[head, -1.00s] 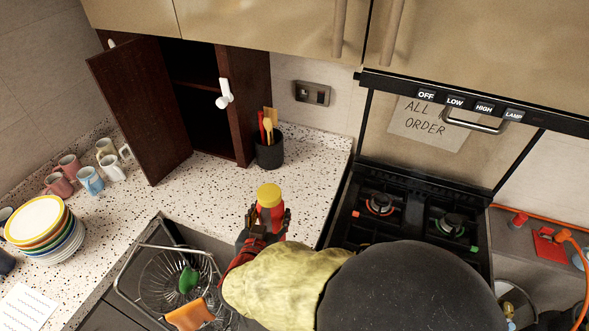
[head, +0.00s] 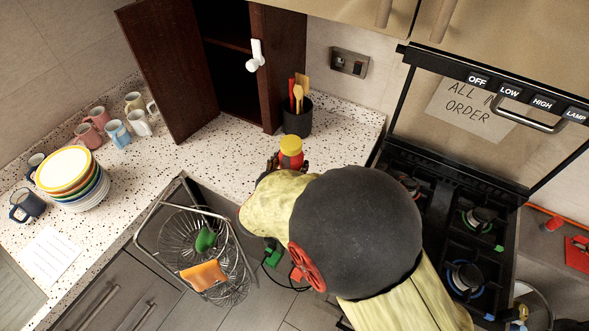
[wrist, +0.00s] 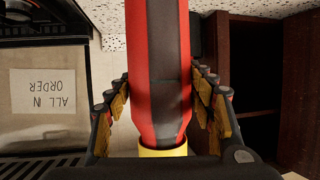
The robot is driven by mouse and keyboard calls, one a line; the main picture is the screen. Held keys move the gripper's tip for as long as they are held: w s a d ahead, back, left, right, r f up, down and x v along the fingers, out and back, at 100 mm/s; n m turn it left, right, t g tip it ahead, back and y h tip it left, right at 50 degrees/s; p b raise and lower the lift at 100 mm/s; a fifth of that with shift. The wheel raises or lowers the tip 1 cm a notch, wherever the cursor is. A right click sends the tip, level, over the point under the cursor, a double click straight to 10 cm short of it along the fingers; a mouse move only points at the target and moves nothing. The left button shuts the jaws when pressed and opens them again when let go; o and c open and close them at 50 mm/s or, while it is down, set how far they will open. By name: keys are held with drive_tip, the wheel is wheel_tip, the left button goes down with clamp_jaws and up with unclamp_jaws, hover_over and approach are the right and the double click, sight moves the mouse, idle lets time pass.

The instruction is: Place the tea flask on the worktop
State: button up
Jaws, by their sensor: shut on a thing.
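The tea flask (head: 290,153) is red with a yellow cap and stands roughly upright over the speckled worktop (head: 225,160), in front of the utensil pot. In the wrist view the flask (wrist: 160,70) shows a red body with a dark grey stripe, its yellow cap at the bottom. My gripper (wrist: 163,88) has its padded fingers on both sides of the flask, shut on it. In the head view my arm hides most of the gripper and the flask's lower part. I cannot tell whether its base touches the worktop.
A black utensil pot (head: 297,117) stands behind the flask. An open cabinet (head: 232,70) with its door swung out is at the back. Several mugs (head: 117,133) and stacked plates (head: 72,178) are left. A wire basket (head: 195,245) is front left; the hob (head: 450,215) is right.

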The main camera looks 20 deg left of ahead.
drive_tip(key=shift+w+a+f+b, duration=0.1)
drive_tip(key=shift+w+f, duration=0.45)
drive_tip(key=shift+f, duration=0.55)
drive_tip(key=shift+w+a+f+b, duration=0.15)
drive_tip(key=shift+w+f, duration=0.35)
drive_tip(key=shift+f, duration=0.6)
drive_tip(key=shift+w+a+f+b, duration=0.1)
drive_tip(key=shift+w+f, duration=0.45)
drive_tip(key=shift+f, duration=0.55)
drive_tip(key=shift+d, duration=0.1)
drive_tip(key=shift+f, duration=0.1)
drive_tip(key=o, duration=1.4)
drive_tip(key=shift+f, duration=0.1)
drive_tip(key=shift+s+r, duration=0.1)
drive_tip(key=shift+r, duration=0.15)
drive_tip(key=p+v, duration=0.1)
drive_tip(key=v, duration=1.1)
drive_tip(key=shift+f, duration=0.1)
